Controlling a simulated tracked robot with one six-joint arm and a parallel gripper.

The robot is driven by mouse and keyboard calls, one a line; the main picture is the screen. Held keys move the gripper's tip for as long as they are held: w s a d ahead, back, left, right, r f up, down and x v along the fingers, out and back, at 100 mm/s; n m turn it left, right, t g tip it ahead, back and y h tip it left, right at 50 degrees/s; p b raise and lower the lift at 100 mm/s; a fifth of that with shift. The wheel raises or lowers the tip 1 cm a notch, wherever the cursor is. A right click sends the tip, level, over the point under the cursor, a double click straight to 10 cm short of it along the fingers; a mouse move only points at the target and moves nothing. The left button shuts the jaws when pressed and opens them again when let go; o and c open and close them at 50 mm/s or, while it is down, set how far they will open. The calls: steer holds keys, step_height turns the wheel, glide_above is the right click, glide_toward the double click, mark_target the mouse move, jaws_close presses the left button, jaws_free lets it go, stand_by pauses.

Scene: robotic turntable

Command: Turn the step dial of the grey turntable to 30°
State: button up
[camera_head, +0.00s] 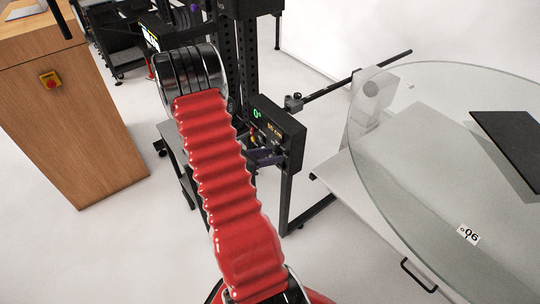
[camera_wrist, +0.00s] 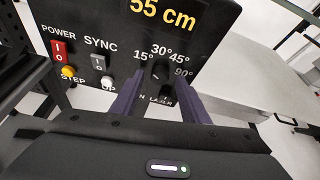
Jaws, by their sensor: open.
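The black control box (camera_head: 280,128) of the turntable stands on a post in the middle of the head view, its display reading 0° in green. In the wrist view its panel (camera_wrist: 115,30) shows the step dial (camera_wrist: 161,72), a dark knob ringed by the marks 15°, 30°, 45° and 90°. A small light line shows on the knob's left part; which mark it points to is hard to tell. My gripper (camera_wrist: 160,98) is open, its purple fingers to the left and right below the knob, close to the panel; contact cannot be told. It also shows in the head view (camera_head: 268,157), partly hidden by my arm.
Left of the dial are a red POWER switch (camera_wrist: 59,52), a SYNC switch (camera_wrist: 98,62), a yellow STEP button (camera_wrist: 68,72) and a white UP button (camera_wrist: 108,82). The glass turntable disc (camera_head: 400,150) is at right. A wooden desk (camera_head: 75,110) stands at left.

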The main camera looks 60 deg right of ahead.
steer(key=c, duration=0.9)
steer(key=shift+d, duration=0.2)
jaws_close()
steer(key=shift+a, duration=0.15)
steer(key=shift+a+m, duration=0.1)
steer(key=shift+m, duration=0.2)
steer(key=m+t, duration=0.1)
steer(key=m+t+h, duration=0.1)
steer(key=m, duration=0.1)
steer(key=m+t+h, duration=0.1)
steer(key=m, duration=0.1)
steer(key=shift+s+a+f, duration=0.15)
steer(key=shift+s+f, duration=0.05)
steer(key=shift+s, duration=0.15)
steer(key=shift+m+t, duration=0.3)
